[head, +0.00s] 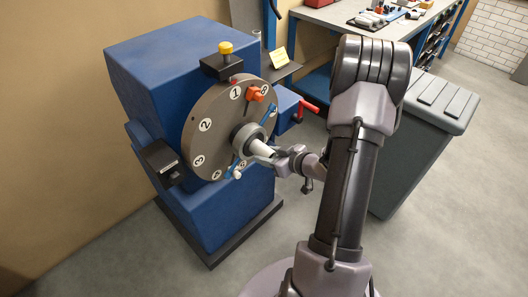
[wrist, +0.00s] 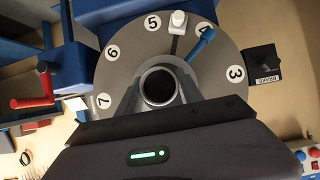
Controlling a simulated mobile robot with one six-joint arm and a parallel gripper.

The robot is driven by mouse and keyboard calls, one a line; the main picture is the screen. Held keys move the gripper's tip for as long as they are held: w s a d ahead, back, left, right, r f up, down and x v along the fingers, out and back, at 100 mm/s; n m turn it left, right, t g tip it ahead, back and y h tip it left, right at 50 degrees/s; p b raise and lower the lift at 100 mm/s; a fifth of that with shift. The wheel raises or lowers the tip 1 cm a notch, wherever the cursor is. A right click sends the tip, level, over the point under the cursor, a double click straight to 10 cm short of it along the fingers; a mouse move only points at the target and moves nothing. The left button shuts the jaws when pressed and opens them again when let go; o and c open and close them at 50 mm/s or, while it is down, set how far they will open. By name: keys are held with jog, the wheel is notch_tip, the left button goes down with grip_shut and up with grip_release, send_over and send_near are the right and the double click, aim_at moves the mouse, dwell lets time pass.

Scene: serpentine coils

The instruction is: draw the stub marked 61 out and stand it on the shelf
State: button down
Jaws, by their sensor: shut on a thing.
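A pale cylindrical stub (head: 261,149) sticks out from the hub (head: 243,138) of a grey numbered disc (head: 209,150) on a blue machine. My gripper (head: 283,160) is at its outer end, shut on it. In the wrist view my gripper (wrist: 158,90) has a finger on each side of a round, open-ended rim (wrist: 158,72) with a dark bore. I cannot read a 61 anywhere on the stub. Its inner end is hidden in the hub. A dark ledge (head: 283,74) with a yellow note above it stands behind the machine; I cannot tell whether it is the shelf.
A red handle (head: 308,106) juts out right. A black brake box (wrist: 264,64) sits near the disc's edge. A grey bin (head: 425,135) and workbench (head: 335,17) stand right.

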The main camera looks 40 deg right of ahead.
jog(key=s+p, duration=0.1)
jog(key=s, duration=0.7)
jog(key=shift+s+d, duration=0.3)
jog(key=shift+d, duration=0.05)
jog(key=shift+w+r, duration=0.1)
dwell(0.5)
